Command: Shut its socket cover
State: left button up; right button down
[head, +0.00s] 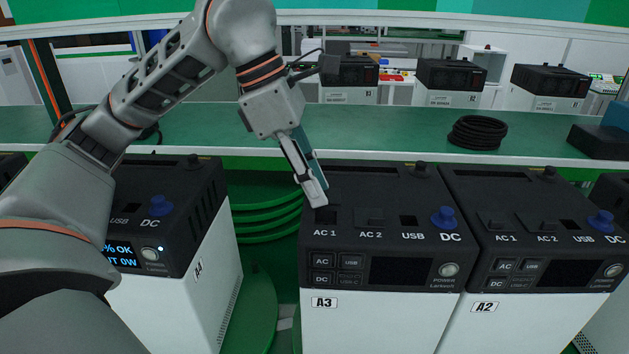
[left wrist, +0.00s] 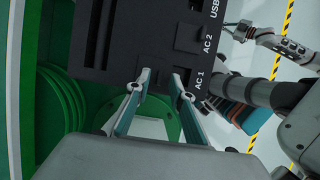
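The power unit A3 (head: 375,265) stands in the middle of the head view, with its black top panel carrying AC 1, AC 2, USB and DC. Its AC 1 socket (head: 325,216) shows as a dark recess; whether its cover stands up is hidden by my gripper. The AC 2 cover (head: 370,217) lies flat. My left gripper (head: 320,193) points down at AC 1, its tips right by the socket. In the left wrist view the left gripper (left wrist: 160,82) has its fingers apart, with nothing clearly between them. A pale arm end, seemingly my right gripper (left wrist: 243,31), shows small there.
Unit A2 (head: 533,260) stands close on the right of A3, unit A4 (head: 190,240) on the left. Green rings (head: 265,215) fill the gap beside A4. Behind is a green bench (head: 400,130) with a coiled black cable (head: 478,132).

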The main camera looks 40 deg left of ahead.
pick_arm(q)
grip_shut()
jog(key=s+d, duration=0.2)
jog(key=s, duration=0.1)
jog(key=s+d, duration=0.1)
jog(key=shift+s+f, duration=0.1)
jog(key=shift+s, duration=0.25)
grip_release()
jog(key=shift+s+d, duration=0.1)
jog(key=shift+s, duration=0.05)
jog(key=shift+a+r, duration=0.2)
jog(key=shift+r, duration=0.1)
jog(key=v, duration=1.1)
jog(key=shift+s+r, duration=0.15)
jog(key=shift+r, duration=0.05)
